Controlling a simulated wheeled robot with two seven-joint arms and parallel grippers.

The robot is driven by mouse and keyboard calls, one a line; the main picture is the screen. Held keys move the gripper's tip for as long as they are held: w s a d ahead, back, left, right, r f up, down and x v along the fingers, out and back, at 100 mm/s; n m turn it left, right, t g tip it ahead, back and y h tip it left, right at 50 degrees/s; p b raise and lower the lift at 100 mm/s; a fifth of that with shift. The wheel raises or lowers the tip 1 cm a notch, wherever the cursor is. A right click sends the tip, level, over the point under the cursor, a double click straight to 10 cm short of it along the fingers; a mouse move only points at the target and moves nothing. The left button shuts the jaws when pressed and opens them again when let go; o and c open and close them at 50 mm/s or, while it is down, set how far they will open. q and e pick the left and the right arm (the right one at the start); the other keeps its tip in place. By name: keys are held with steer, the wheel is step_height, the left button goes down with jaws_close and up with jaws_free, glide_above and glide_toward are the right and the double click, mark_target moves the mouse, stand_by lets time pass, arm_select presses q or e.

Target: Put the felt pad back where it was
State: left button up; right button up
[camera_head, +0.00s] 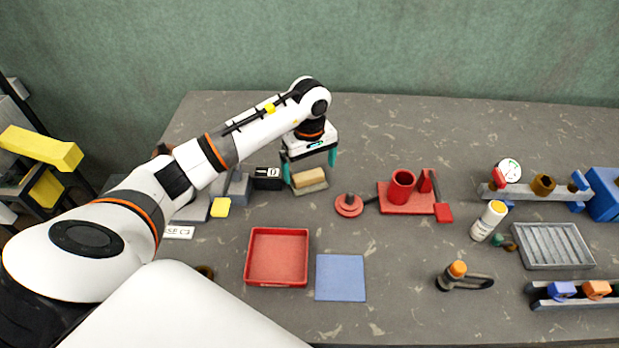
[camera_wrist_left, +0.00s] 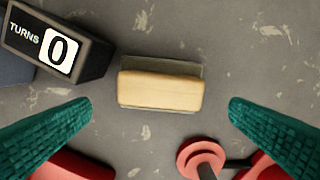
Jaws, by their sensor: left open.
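A tan, block-shaped pad (camera_head: 309,178), which I take for the felt pad, lies on a thin grey plate (camera_head: 313,189) near the middle of the table. In the left wrist view the pad (camera_wrist_left: 160,91) is centred, with a strip of the plate (camera_wrist_left: 160,67) showing along its far edge. My left gripper (camera_head: 310,165) is open above the pad, its teal fingers apart on either side. In the left wrist view neither finger of the gripper (camera_wrist_left: 161,107) touches the pad. My right gripper is not in view.
A black TURNS counter (camera_head: 267,178) reading 0 stands just left of the pad. A red stand with a cup (camera_head: 402,187) and a red disc (camera_head: 349,206) lie to the right. A red tray (camera_head: 277,257) and blue mat (camera_head: 340,277) lie nearer. The table behind is clear.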

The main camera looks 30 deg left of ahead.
mark_target(309, 178)
arm_select(q)
step_height(309, 178, up, 8)
steer(key=b, duration=0.1)
steer(key=shift+f, duration=0.25)
